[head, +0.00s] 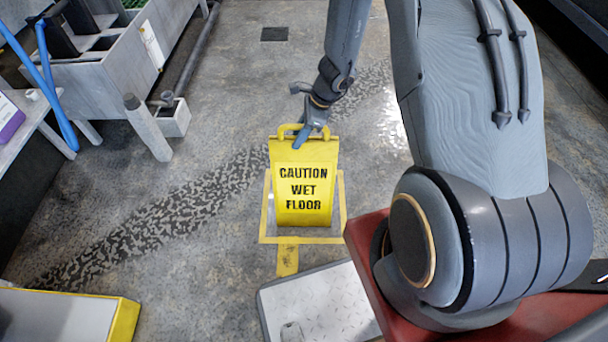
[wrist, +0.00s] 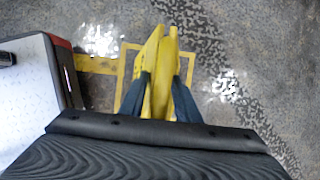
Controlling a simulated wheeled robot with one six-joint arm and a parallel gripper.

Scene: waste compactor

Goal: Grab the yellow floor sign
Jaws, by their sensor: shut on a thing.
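The yellow floor sign (head: 303,190) stands upright in the middle of the head view, its "CAUTION WET FLOOR" face toward the camera. It has a handle loop at its top. My gripper (head: 305,133) is at the top of the sign, by the handle. In the wrist view the sign (wrist: 160,75) shows from above as two yellow panels close together. The two dark fingers of my gripper (wrist: 158,92) lie on either side of it, shut on it. The sign's lower part is partly hidden in the wrist view.
A yellow outlined square (head: 265,225) is marked on the floor around the sign. A metal plate (head: 318,305) lies in front of it. A grey bench-like structure (head: 110,75) stands at the upper left, with a post (head: 147,128) nearby. The floor left of the sign is clear.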

